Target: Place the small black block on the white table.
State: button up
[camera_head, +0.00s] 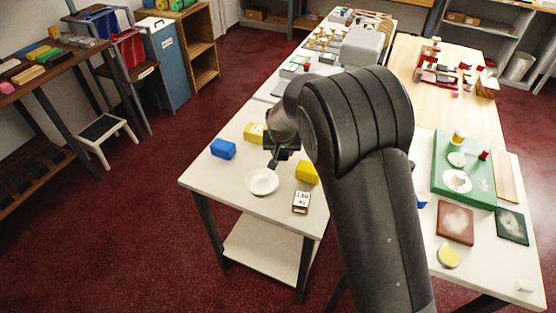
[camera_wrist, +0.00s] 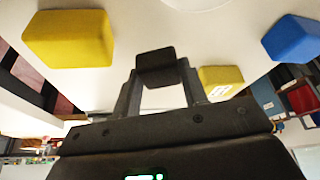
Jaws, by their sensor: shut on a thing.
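The small black block (camera_wrist: 156,66) is between the fingertips of my gripper (camera_wrist: 160,85) in the wrist view, and the fingers are shut on it. In the head view my gripper (camera_head: 275,158) is over the white table (camera_head: 225,180), just behind the white dish (camera_head: 262,182). The block is hard to tell from the dark fingers there. I cannot tell whether it touches the tabletop.
A blue block (camera_head: 223,149) and a yellow block (camera_head: 254,132) lie left and behind. The table's front left corner is bare. A green board (camera_head: 450,180) lies on the right table.

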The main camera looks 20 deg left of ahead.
aim_at(278, 167)
jog(key=shift+s+a+f, duration=0.1)
jog(key=shift+a+f, duration=0.35)
jog(key=shift+a, duration=0.25)
jog(key=shift+f, duration=2)
jog(key=shift+f, duration=0.1)
jog(key=o, duration=1)
jog(key=shift+o, duration=0.2)
jog(key=v, duration=1.2)
